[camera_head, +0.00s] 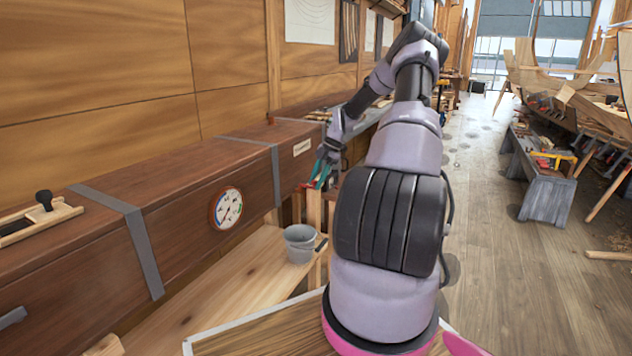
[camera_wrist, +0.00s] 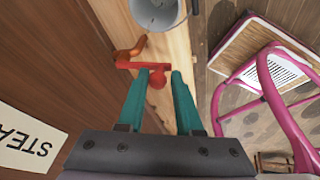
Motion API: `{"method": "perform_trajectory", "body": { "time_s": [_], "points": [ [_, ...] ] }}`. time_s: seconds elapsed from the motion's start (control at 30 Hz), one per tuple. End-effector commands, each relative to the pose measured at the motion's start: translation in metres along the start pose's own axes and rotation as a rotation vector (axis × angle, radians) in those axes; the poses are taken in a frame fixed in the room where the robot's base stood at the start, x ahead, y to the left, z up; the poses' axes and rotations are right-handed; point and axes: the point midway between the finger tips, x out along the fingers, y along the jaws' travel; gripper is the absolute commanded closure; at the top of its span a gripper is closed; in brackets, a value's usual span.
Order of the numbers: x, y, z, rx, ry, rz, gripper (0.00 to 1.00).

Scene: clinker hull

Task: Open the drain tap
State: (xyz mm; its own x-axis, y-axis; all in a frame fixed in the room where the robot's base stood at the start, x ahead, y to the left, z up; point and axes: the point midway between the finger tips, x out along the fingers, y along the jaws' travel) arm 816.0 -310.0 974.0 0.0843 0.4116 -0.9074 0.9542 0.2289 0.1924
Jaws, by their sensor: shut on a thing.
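The drain tap shows in the wrist view as a copper-coloured spout (camera_wrist: 130,52) on the wooden box (camera_wrist: 60,50), with a red lever handle (camera_wrist: 140,65) set across it. My gripper (camera_wrist: 159,77) has two teal fingers, one on each side of the red knob at the handle's end, and is shut on the handle. In the head view my gripper (camera_head: 319,178) is at the box's far end, and only a little red of the handle shows by the fingers. A grey bucket (camera_wrist: 157,12) stands close to the tap; it also shows in the head view (camera_head: 300,243).
The long box carries a round gauge (camera_head: 226,208), grey metal straps (camera_head: 138,235) and a white label (camera_wrist: 28,140). The bucket stands on a wooden bench (camera_head: 215,290). A grey trestle bench (camera_head: 548,185) is at the right, with open floor between.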

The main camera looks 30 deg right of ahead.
Motion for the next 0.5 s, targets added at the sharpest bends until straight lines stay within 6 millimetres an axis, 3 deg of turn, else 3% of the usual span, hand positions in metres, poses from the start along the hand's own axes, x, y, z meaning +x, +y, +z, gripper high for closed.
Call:
{"method": "perform_trajectory", "body": {
  "time_s": [0.37, 0.4, 0.43, 0.5],
  "points": [
    [0.0014, 0.0058, -0.0057, -0.014, 0.006, 0.004, 1.00],
    [0.0015, 0.0058, -0.0058, -0.014, 0.006, 0.004, 0.58],
    [0.0015, 0.0058, -0.0059, -0.014, 0.007, 0.004, 0.47],
    [0.0014, 0.0050, -0.0053, -0.012, 0.006, 0.003, 0.41]
  ]
}}
